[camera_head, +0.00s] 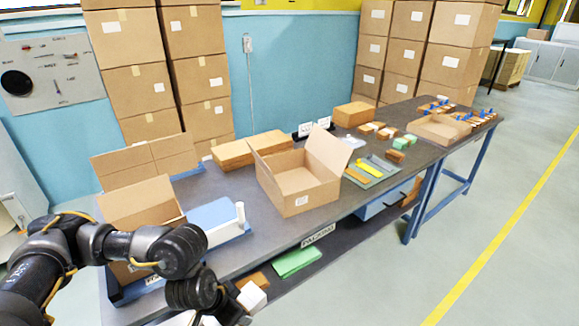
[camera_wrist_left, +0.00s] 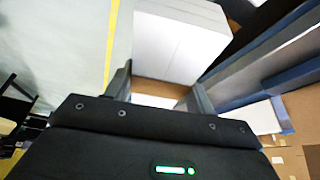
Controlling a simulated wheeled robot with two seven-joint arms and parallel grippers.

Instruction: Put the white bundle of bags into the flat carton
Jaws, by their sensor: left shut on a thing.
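My left gripper (camera_wrist_left: 160,92) is shut on the white bundle of bags (camera_wrist_left: 180,38), which fills the space beyond the fingers in the left wrist view. In the head view the bundle (camera_head: 252,297) shows in front of the near edge of the table, low in the picture, beside my left arm. The fingers are mostly hidden there. A low, flat open carton (camera_head: 437,129) lies at the far right end of the table. A taller open carton (camera_head: 299,188) stands mid-table with flaps raised. My right gripper is not in view.
The long grey table (camera_head: 245,258) holds a blue-white device (camera_head: 215,220), an open carton (camera_head: 140,203) at left, brown stacks (camera_head: 248,148) and a tray with yellow and grey tools (camera_head: 372,172). A green stack (camera_head: 297,262) lies on the lower shelf. The floor at right is clear.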

